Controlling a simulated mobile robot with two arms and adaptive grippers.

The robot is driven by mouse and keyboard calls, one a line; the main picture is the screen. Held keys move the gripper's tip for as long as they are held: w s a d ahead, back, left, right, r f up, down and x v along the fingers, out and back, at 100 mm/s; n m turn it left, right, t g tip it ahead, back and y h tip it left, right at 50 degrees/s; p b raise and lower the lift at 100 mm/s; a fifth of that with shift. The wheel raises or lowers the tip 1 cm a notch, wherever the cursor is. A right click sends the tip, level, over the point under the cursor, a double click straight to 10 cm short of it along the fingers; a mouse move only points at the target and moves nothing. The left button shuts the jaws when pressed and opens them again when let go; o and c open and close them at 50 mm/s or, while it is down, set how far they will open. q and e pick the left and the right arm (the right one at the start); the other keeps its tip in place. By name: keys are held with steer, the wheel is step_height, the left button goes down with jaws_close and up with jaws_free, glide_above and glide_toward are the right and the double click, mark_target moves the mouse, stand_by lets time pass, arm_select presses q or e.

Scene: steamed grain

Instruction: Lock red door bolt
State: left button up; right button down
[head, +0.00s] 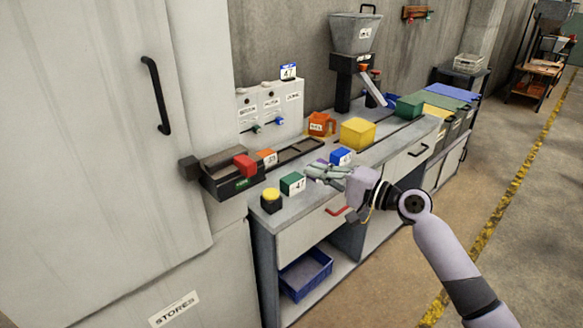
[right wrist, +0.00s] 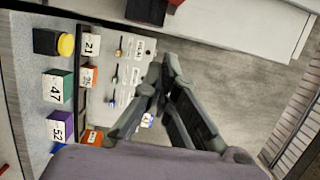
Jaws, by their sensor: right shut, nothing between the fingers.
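A red block (head: 245,166) sits on a dark housing (head: 222,184) with a green label, beside the grey STORES door (head: 110,120). It may be the red bolt, but I cannot tell for sure. A dark block (head: 190,168) stands at the housing's left end. In the right wrist view, a dark part (right wrist: 146,10) with a bit of red shows at the top edge. My right gripper (head: 314,173) is shut and empty above the bench, to the right of the red block and apart from it. My left gripper is not in view.
A control panel (head: 270,110) stands behind. The floor at right is clear.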

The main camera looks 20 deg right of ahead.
mark_target(258, 162)
steer(key=w+a+p, duration=0.1)
steer(key=w+a, duration=0.1)
steer(key=a, duration=0.1)
steer(key=w+a+p, duration=0.2)
steer(key=a, duration=0.1)
steer(key=w+a+p, duration=0.2)
steer(key=a, duration=0.1)
steer(key=shift+w, duration=0.2)
